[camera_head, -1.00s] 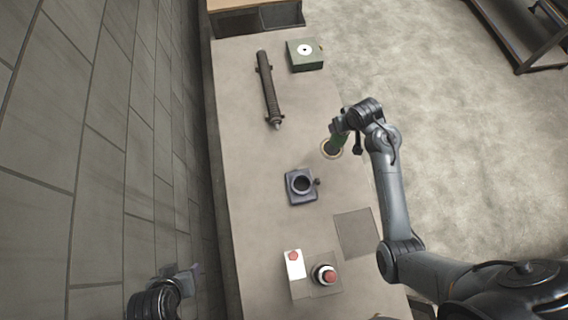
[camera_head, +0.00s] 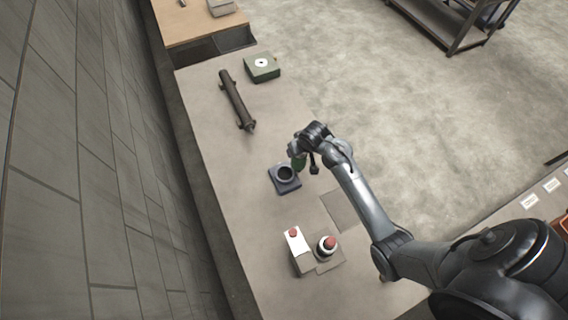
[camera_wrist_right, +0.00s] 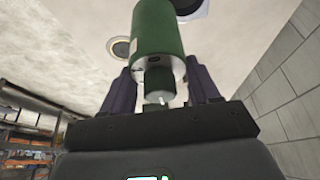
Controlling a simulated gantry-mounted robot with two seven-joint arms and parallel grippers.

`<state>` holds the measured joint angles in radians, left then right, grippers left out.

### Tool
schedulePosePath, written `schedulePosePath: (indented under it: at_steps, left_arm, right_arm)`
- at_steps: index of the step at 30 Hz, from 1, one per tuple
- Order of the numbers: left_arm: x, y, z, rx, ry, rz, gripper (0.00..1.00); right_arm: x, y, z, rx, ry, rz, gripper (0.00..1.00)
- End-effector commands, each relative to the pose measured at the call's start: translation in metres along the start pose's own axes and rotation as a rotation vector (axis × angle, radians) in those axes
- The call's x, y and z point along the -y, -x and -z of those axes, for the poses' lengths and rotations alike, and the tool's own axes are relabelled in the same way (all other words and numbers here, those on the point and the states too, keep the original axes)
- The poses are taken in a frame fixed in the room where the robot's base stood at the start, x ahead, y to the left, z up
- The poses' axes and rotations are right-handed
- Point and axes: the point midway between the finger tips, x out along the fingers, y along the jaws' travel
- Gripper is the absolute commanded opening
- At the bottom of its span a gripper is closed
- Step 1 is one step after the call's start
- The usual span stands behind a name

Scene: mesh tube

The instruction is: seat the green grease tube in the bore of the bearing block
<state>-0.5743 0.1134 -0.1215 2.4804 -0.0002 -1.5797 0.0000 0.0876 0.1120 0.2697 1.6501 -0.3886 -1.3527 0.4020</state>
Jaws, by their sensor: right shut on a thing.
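The bearing block (camera_head: 284,179) is a dark blue-grey square base with a round, open bore facing up, on the middle of the bench. My right gripper (camera_head: 299,154) is shut on the green grease tube (camera_head: 298,163), just beside and above the block's upper right edge. In the right wrist view the green tube (camera_wrist_right: 158,38) sits between the two dark fingers (camera_wrist_right: 158,88), its far end out past the top edge. A dark round rim (camera_wrist_right: 197,8), partly hidden behind the tube, may be the block's bore. My left gripper is out of view.
A long dark cylinder (camera_head: 237,101) and a green box with a white disc (camera_head: 262,66) lie up the bench (camera_head: 215,150). Red-button boxes (camera_head: 296,241) (camera_head: 327,246) stand nearer. A tan ring (camera_wrist_right: 121,48) shows in the wrist view. A wall runs along the left.

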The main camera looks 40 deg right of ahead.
Motion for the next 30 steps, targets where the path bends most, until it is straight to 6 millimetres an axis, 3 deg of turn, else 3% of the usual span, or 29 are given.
schedulePosePath:
  at_steps: [3, 10, 16, 24, 30]
  left_arm:
    - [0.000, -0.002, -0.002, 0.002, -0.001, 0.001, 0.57]
    - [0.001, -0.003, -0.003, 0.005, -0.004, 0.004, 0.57]
    - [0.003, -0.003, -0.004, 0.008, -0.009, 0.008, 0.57]
    - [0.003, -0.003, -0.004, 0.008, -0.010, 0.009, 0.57]
    - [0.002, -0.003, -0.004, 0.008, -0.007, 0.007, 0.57]
  right_arm:
    - [0.022, -0.014, 0.000, -0.001, 0.004, -0.001, 0.07]
    - [0.047, -0.030, -0.001, -0.002, 0.001, 0.000, 0.07]
    - [0.051, -0.038, -0.003, -0.001, -0.001, -0.001, 0.07]
    - [0.051, -0.066, -0.015, -0.001, 0.000, -0.002, 0.07]
    - [0.051, -0.070, -0.016, -0.003, -0.001, -0.001, 0.07]
